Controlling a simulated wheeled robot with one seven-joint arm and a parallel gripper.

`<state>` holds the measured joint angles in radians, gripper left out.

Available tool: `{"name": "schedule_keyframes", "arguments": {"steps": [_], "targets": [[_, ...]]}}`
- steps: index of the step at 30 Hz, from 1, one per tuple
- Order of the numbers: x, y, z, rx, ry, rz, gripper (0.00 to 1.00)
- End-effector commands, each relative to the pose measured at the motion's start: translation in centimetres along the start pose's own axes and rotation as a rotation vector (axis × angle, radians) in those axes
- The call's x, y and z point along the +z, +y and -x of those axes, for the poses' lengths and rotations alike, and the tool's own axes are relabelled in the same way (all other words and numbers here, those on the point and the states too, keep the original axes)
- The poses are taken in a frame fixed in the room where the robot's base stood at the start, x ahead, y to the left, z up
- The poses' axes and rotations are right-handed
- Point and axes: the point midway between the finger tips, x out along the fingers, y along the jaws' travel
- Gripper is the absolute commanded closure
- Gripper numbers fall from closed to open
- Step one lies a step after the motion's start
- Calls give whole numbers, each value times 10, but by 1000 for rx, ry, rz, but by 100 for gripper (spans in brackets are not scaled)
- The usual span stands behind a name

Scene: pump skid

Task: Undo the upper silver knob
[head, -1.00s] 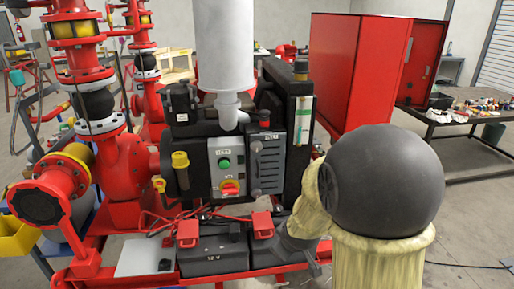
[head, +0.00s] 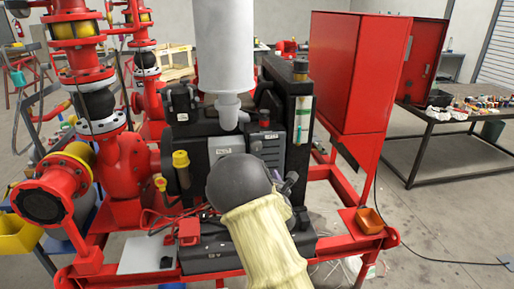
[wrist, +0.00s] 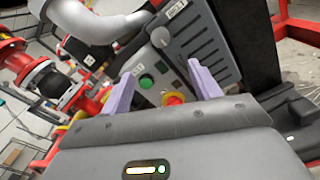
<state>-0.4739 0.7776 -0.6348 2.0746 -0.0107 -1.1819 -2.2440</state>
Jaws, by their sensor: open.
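A round silver knob (wrist: 160,37) shows in the wrist view at the edge of a grey slotted cover (wrist: 192,38). It lies just beyond my fingers, apart from them. In the head view the cover (head: 271,150) stands on the engine's front, and a small pale spot near its left edge may be the upper knob (head: 257,146). My gripper (wrist: 160,74) is open and empty, its two lilac fingers pointing at the control panel. My dark wrist hides the lower cover and most of the panel in the head view. I cannot make out a lower knob.
The panel's green button (wrist: 146,82) and red-yellow switch (wrist: 172,99) are between my fingers in the wrist view. A grey exhaust pipe (wrist: 125,28) runs above. A red cabinet (head: 355,75) stands right, and an orange tray (head: 369,220) sits on the red frame.

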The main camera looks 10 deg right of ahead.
Motion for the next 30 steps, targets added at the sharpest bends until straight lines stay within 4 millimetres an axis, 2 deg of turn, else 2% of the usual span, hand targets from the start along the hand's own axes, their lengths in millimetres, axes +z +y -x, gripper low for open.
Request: {"name": "schedule_keyframes", "arguments": {"steps": [11, 30], "targets": [[1, -1, -6, -3, 1, -4, 38], [2, -1, -90, -4, 1, -8, 38]]}}
